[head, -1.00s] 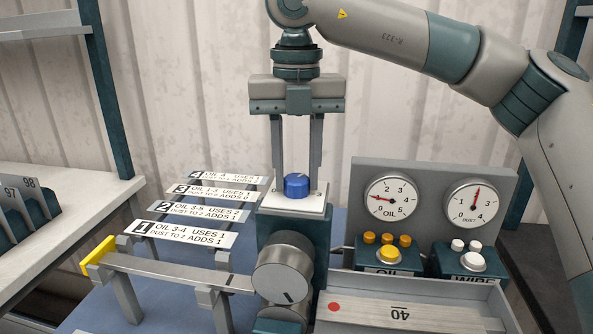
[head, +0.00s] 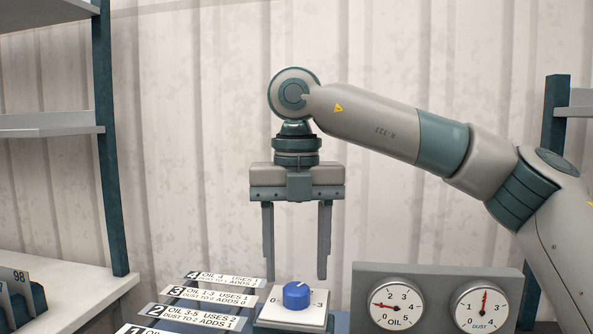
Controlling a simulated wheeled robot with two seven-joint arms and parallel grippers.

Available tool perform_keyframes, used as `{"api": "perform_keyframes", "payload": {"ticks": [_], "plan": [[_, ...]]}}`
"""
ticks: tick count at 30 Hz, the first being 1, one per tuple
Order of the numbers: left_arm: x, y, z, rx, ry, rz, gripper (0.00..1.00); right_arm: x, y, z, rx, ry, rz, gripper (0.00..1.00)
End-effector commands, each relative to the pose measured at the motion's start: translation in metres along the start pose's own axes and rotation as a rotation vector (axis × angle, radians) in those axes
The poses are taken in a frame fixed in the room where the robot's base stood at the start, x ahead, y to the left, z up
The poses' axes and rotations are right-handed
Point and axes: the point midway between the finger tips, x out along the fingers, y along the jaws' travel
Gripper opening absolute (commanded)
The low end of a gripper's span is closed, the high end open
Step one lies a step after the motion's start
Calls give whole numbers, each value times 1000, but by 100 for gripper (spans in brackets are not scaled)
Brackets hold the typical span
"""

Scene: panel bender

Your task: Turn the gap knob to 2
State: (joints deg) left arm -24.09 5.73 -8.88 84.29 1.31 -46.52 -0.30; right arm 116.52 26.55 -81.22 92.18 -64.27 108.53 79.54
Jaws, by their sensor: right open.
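The blue gap knob (head: 297,295) sits on a white dial plate (head: 275,316) at the lower middle. A pale mark on its top points towards the back and slightly right. A 3 shows at the plate's right side; the number at the mark is not readable. My right gripper (head: 295,276) points straight down above the knob, its two fingers apart and empty. The fingertips end just above the knob's top in the picture, one to either side, and do not appear to touch it. My left gripper is not in view.
Numbered label strips (head: 205,296) lie left of the knob. To its right stand an oil gauge (head: 396,304) and a dust gauge (head: 482,306) on a grey panel. Shelves (head: 50,126) rise at the left. The wall behind the gripper is bare.

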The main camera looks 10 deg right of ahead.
Motion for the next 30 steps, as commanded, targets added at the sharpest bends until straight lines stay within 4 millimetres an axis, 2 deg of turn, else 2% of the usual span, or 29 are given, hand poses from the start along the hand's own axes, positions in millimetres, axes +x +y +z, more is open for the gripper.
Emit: {"api": "perform_keyframes", "payload": {"ticks": [11,15,18,24,30], "plan": [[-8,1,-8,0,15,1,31,-78,0,0,3,-3,2,50],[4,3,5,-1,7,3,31,-106,0,0,2,-4,0,50],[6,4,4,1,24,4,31,-121,0,0,2,-3,1,50],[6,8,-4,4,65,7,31,-139,0,0,0,-2,1,50],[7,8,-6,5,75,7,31,-142,0,0,0,-1,0,50]]}}
